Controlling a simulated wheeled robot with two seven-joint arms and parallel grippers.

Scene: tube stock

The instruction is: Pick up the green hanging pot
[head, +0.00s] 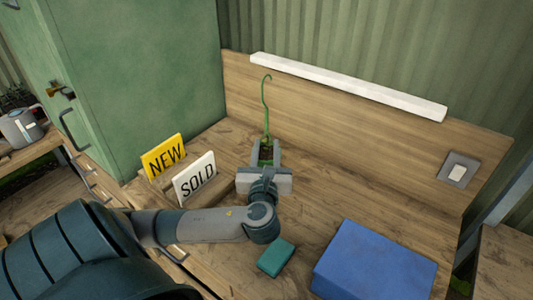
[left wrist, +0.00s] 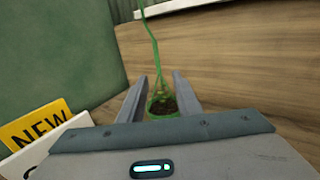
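The green hanging pot (head: 266,154) stands on the wooden bench near the back board, with dark soil inside and a tall green hanger ending in a hook above it. My left gripper (head: 266,158) reaches it from the front, with one finger on each side. In the left wrist view the pot (left wrist: 163,107) shows between the two spread fingers (left wrist: 160,92). The fingers look open, with slight gaps beside the pot. The pot's lower part is hidden behind my gripper. My right gripper is not in view.
A yellow NEW sign (head: 164,156) and a white SOLD sign (head: 195,178) stand left of my gripper. A teal block (head: 276,257) and a large blue box (head: 374,262) lie in front and to the right. A green cabinet (head: 140,80) rises at left. The bench right of the pot is clear.

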